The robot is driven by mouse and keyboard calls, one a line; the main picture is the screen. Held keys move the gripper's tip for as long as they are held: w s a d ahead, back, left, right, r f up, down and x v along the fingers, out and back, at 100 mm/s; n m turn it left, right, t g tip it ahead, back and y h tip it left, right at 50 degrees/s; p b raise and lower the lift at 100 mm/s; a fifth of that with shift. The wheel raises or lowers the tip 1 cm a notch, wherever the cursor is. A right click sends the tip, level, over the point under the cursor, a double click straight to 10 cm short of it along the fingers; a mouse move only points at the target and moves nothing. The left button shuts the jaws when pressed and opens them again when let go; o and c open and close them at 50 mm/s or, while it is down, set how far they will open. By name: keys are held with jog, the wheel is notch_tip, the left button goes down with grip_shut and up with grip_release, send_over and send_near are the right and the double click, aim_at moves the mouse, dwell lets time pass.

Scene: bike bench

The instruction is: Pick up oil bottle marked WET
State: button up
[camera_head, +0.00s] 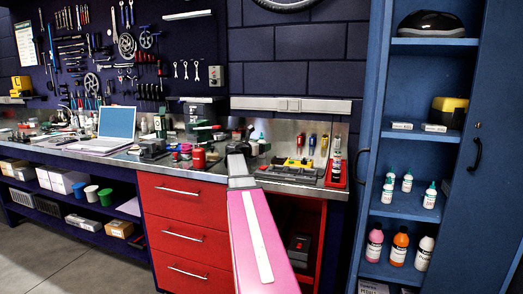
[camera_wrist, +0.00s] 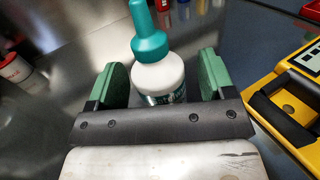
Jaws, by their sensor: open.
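A small white bottle with a teal nozzle cap (camera_wrist: 158,78) stands upright in the wrist view, between the two green finger pads of my gripper (camera_wrist: 162,72). A gap shows on both sides, so the pads look apart from it. Its label is mostly hidden behind the gripper's dark bar, and I cannot read its marking. In the head view my gripper (camera_head: 250,143) is low over the metal bench, and the teal tip of a bottle (camera_head: 262,136) shows just behind it. My gripper is open and holds nothing.
A yellow and black case (camera_wrist: 292,100) lies close on the right in the wrist view. A red can (camera_head: 198,157) stands left of my gripper on the bench (camera_head: 112,153). Similar teal-capped bottles (camera_head: 430,197) stand in the blue cabinet (camera_head: 372,120). An open laptop (camera_head: 116,124) is further left.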

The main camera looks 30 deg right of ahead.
jog(key=c, duration=1.1)
jog(key=shift+r, duration=0.15)
jog(key=shift+c, duration=0.2)
